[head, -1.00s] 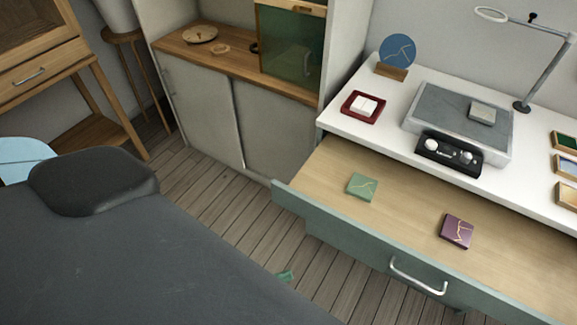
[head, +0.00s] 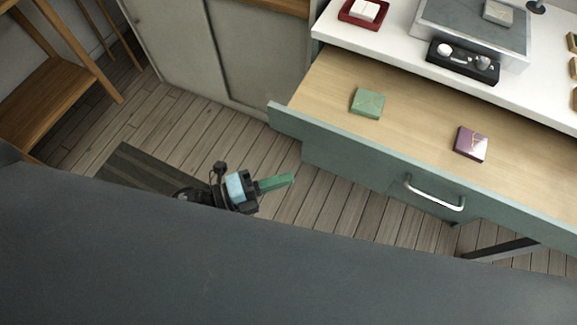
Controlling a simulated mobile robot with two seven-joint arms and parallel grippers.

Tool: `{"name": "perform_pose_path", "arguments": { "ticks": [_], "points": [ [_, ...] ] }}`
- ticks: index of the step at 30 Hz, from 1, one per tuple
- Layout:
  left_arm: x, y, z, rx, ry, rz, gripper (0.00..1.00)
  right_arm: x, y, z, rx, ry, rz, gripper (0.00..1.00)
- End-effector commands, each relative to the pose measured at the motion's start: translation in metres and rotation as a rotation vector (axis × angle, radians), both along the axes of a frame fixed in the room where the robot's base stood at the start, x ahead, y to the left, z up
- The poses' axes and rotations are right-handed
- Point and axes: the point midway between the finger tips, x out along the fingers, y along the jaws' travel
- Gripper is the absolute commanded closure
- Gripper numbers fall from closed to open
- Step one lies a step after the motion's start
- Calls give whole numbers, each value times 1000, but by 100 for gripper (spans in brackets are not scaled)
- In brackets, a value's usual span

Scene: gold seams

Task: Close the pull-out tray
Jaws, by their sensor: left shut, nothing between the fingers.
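The pull-out tray (head: 330,85) is a wide pale-wood drawer with a grey-green front and a silver bar handle (head: 434,196). It stands pulled out from under a white worktop. A green tile (head: 367,103) and a purple tile (head: 471,143), both with gold seams, lie on its floor, apart from each other. My left gripper (head: 288,180), with green fingers, is shut and empty over the wooden floor. It is to the left of the handle, in front of the tray's front, and looks apart from it. My right gripper is not in view.
On the white worktop (head: 400,37) above the tray are a red dish (head: 362,12), a grey slab (head: 455,30) and a black box with knobs (head: 463,62). A pale cabinet (head: 185,45) stands behind at left, beside a wooden stand (head: 60,80). Bare floor lies between.

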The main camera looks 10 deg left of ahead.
Motion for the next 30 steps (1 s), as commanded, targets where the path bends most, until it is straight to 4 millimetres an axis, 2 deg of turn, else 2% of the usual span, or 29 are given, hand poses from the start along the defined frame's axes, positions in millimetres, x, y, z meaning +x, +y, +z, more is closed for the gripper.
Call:
{"name": "perform_pose_path", "arguments": {
  "ticks": [14,21,30],
  "points": [
    [46,-75,2,-3,-1,1,100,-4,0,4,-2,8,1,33],
    [76,-80,1,-1,-1,2,100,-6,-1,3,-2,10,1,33],
    [83,-81,0,-1,1,2,100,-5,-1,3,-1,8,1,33]
  ]
}}
